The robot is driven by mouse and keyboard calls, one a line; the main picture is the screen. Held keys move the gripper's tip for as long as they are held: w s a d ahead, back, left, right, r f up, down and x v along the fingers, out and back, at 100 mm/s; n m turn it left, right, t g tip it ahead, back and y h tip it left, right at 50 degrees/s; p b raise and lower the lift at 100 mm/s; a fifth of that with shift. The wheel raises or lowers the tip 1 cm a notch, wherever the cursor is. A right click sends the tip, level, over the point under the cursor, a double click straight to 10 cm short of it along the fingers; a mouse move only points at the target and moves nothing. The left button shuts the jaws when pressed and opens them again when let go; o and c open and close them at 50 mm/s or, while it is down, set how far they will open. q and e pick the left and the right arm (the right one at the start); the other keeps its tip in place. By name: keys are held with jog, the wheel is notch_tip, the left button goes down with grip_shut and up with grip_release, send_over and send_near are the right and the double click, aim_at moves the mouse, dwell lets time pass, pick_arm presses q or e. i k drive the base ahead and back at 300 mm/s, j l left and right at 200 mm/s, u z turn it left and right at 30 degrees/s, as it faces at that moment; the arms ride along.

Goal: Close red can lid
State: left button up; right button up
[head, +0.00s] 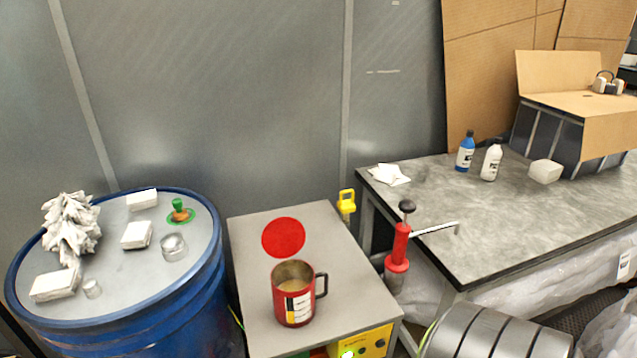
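A red can (283,306) with a dark side handle and a white, yellow and black label stands upright on the grey cabinet top (255,262). Its top is open, and a pale tan content shows inside. A flat round red disc (283,237) lies on the cabinet top just behind the can, apart from it. It looks like a lid, but I cannot tell for sure. Neither of my grippers is in view.
A blue drum (190,290) at left holds white blocks, small jars and a green-orange item. A red pump tool (400,245) stands right of the cabinet. The workbench (440,200) at right carries a blue bottle (465,152) and a white bottle (491,162).

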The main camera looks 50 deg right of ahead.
aim_at(283, 238)
jog(key=z, duration=1.4)
